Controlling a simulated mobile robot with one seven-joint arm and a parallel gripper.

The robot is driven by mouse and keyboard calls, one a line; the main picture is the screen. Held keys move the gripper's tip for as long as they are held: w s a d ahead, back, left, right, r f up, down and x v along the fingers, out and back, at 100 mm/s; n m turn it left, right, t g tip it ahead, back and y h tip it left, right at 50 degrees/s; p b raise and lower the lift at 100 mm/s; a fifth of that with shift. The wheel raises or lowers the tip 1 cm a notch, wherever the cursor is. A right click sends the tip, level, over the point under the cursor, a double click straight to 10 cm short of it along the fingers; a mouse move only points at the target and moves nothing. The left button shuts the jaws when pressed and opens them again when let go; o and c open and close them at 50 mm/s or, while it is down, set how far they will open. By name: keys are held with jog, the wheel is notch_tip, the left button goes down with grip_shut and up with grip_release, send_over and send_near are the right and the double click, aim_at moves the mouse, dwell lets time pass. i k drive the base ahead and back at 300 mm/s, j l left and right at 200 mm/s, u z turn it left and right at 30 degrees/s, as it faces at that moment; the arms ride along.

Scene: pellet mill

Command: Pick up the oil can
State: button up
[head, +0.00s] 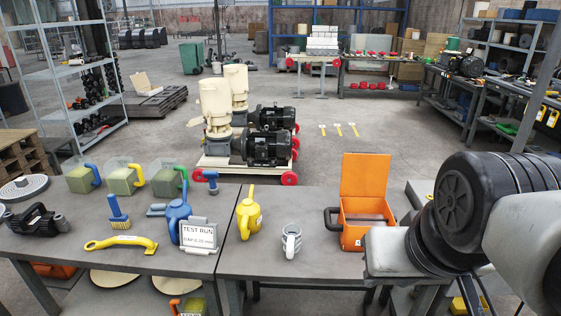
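A yellow can with a thin upright spout (249,218) stands on the dark table, near the left edge of the right-hand tabletop. A blue can with a similar spout (176,215) stands to its left, partly hidden behind a white "TEST RUN" sign (198,233). Both look like oil cans, and I cannot tell from the picture alone which one is named. My arm shows at the right edge, to the right of both cans and well apart from them. Its gripper fingers do not show.
Bare tabletop lies before the yellow can.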

aim_at(249, 216)
jog(key=i+j, duration=0.2)
jog(key=j, duration=0.2)
jog(key=i+j, duration=0.2)
jog(key=j, duration=0.2)
jog(key=i+j, duration=0.2)
jog(key=j, duration=0.15)
jog(key=i+j, duration=0.2)
jog(key=j, duration=0.2)
